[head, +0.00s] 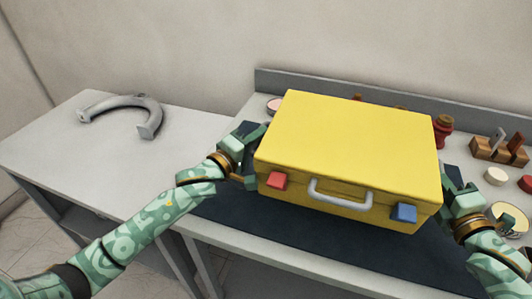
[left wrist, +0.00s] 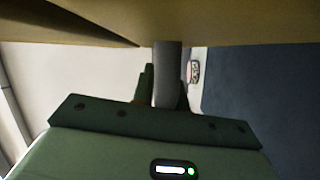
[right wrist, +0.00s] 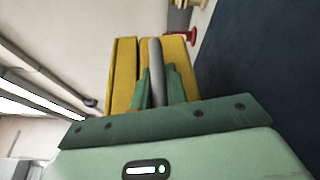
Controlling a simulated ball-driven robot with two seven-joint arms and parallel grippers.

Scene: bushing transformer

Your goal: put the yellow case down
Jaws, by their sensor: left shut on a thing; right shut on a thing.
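The yellow case (head: 350,140) is closed and level, with a white front handle (head: 340,194), a red latch (head: 277,180) and a blue latch (head: 403,212). My left gripper (head: 248,152) is at its left side, shut on a grey side handle (left wrist: 167,75). My right gripper (head: 456,195) is at its right side, shut on the other grey side handle (right wrist: 156,72). The case is over the dark blue mat (head: 300,233) and seems raised above it; the exact gap is hard to tell. It hides the mat's middle.
A grey horseshoe-shaped part (head: 125,103) lies on the left table (head: 60,145). Red items (head: 442,130) stand behind the case. A wooden block (head: 497,152), a white round piece (head: 495,176) and a bowl (head: 508,216) are at right. A raised grey ledge (head: 300,82) runs along the back.

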